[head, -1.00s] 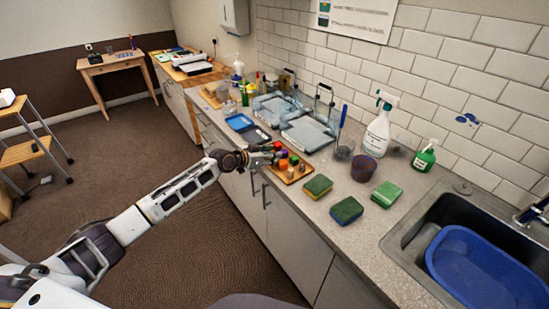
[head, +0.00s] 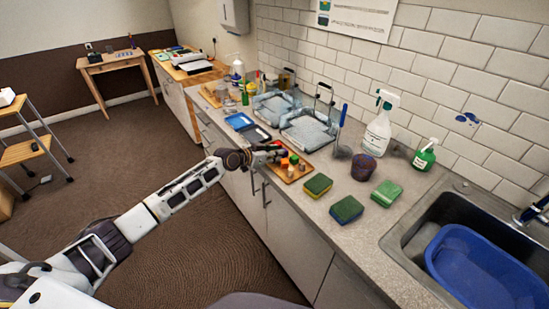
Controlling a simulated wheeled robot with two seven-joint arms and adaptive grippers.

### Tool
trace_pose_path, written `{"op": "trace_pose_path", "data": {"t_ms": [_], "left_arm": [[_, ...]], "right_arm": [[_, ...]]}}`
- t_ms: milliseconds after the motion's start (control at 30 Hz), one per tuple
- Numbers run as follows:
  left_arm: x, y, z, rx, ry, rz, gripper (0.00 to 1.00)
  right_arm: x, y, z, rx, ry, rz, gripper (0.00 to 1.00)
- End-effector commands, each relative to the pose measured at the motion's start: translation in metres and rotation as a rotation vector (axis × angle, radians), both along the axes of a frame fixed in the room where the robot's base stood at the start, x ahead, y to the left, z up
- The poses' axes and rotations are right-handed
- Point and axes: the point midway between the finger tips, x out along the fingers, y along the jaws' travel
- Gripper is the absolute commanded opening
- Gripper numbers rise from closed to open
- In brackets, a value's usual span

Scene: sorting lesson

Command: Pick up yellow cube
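A small wooden tray (head: 306,174) lies on the counter by its front edge. An orange piece (head: 284,162), a green piece (head: 294,159) and small pale pieces (head: 290,172) stand on it. I cannot make out a yellow cube; the gripper covers the tray's far left part. My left gripper (head: 277,151) is at that part of the tray, close beside the orange and green pieces. Its fingers are too small and dark to tell whether they are open or hold anything. My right gripper is not in view.
A dark purple cup (head: 363,167) and a spray bottle (head: 379,130) stand behind. Clear trays (head: 307,132) are beyond. A sink with a blue basin (head: 470,270) is at right.

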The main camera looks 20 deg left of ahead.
Motion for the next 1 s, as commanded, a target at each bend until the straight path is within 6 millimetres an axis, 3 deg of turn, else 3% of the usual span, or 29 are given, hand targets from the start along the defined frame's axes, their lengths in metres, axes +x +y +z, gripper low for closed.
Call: {"op": "trace_pose_path", "data": {"t_ms": [467,1000], "left_arm": [[0.0,0.0,0.009,0.001,-0.002,-0.001,0.1],[0.0,0.0,0.08,0.0,-0.002,0.0,0.1]], "right_arm": [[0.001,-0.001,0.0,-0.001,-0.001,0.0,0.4],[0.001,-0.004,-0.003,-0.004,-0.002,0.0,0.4]]}}
